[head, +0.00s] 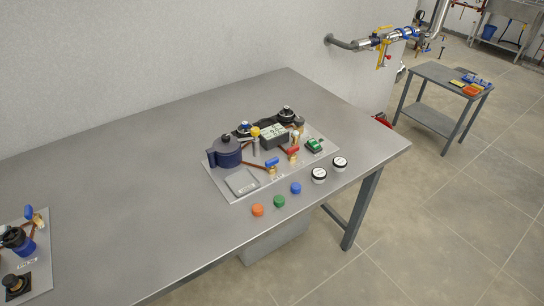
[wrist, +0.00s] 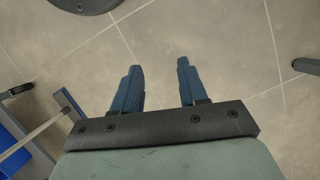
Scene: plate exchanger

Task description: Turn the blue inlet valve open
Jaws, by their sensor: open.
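In the head view a small valve with a blue handle (head: 271,163) and brass body stands on the grey board in the middle of the table. A valve with a red handle (head: 292,152) stands just right of it. Another blue-handled valve (head: 29,211) shows on a separate board at the left edge. I cannot tell from the picture which one is the inlet valve. My gripper (wrist: 159,66) is open and empty in the wrist view, above bare floor, with no valve between its fingers. It is not in the head view.
The grey table (head: 130,160) is clear between the two boards. A dark blue pot (head: 226,152) stands left of the middle valves. Orange, green and blue caps (head: 296,188) and two round gauges (head: 319,175) lie in front. A side table (head: 440,75) stands at the back right.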

